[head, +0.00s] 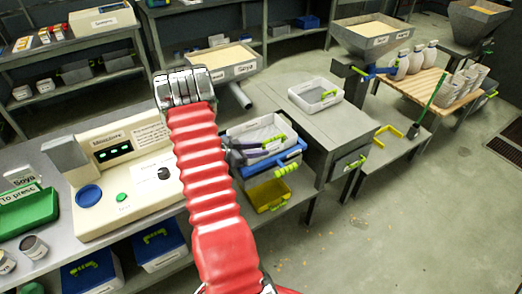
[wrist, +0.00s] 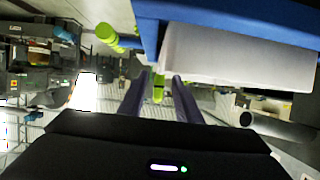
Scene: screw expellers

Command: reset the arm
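My red ribbed arm rises through the middle of the head view and bends over at a grey joint. My gripper (head: 258,148) hangs beyond it, with dark purple fingers beside a white bin (head: 235,130) with a blue bar and green grips. In the wrist view my gripper (wrist: 160,76) has its two purple fingers apart. A yellow-green piece (wrist: 158,90) shows in the gap without filling it; contact cannot be told. A white bin wall (wrist: 230,55) under a blue edge (wrist: 230,12) is close by, upper right.
A cream control panel (head: 125,165) and a green tray (head: 28,212) stand at the left. A yellow bin (head: 270,195) is low beside my arm. A white tray (head: 315,95) sits on the grey machine (head: 335,130). The floor (head: 420,220) at the right is mostly clear.

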